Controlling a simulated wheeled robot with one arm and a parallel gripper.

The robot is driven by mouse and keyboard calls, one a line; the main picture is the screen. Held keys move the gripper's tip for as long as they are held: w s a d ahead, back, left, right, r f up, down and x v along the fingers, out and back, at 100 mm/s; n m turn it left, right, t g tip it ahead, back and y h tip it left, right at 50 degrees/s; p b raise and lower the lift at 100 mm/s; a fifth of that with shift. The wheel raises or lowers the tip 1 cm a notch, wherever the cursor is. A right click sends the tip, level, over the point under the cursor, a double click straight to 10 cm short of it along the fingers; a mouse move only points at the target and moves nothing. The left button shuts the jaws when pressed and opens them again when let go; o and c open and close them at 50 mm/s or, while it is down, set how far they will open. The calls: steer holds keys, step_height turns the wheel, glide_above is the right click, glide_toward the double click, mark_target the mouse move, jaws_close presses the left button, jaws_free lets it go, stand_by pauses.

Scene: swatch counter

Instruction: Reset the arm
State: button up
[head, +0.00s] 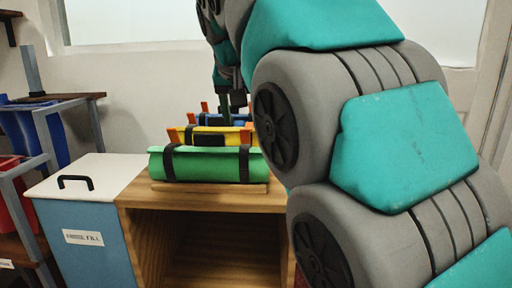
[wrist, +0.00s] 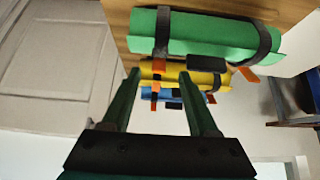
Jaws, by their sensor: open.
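My gripper (wrist: 163,84) shows in the wrist view with its two green fingers spread apart. I see nothing held between them; the yellow and blue rolls show beyond the gap. In the head view my gripper (head: 227,108) is small and partly hidden by my arm, above the back rolls. A green roll (head: 207,165) with black straps lies at the front of the wooden counter top, also in the wrist view (wrist: 208,38). A yellow roll (head: 226,136) and a blue roll (head: 211,119) lie behind it, with black straps and orange ends.
The wooden counter (head: 205,201) has an open front. A blue bin (head: 80,260) with a white lid (head: 102,170) and black handle stands beside it at the left. A metal rack (head: 45,130) holding blue and red items is at the far left. My arm hides the right side.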

steer(key=s+d+f+g+h+p, duration=0.1)
steer(key=s+d+f+g, duration=0.1)
steer(key=s+d+f, duration=0.6)
steer(key=s+d+f+g, duration=0.3)
steer(key=s+d+f, duration=0.15)
steer(key=f, duration=0.45)
steer(key=s+d+f+g, duration=0.2)
steer(key=s+f, duration=0.7)
steer(key=s, duration=0.2)
steer(key=s+d+f+g+y+p, duration=0.1)
steer(key=s+d+f+g, duration=0.1)
steer(key=s+f, duration=0.7)
steer(key=shift+s+d+f, duration=0.25)
steer(key=shift+s+d, duration=0.35)
steer(key=shift+s, duration=0.5)
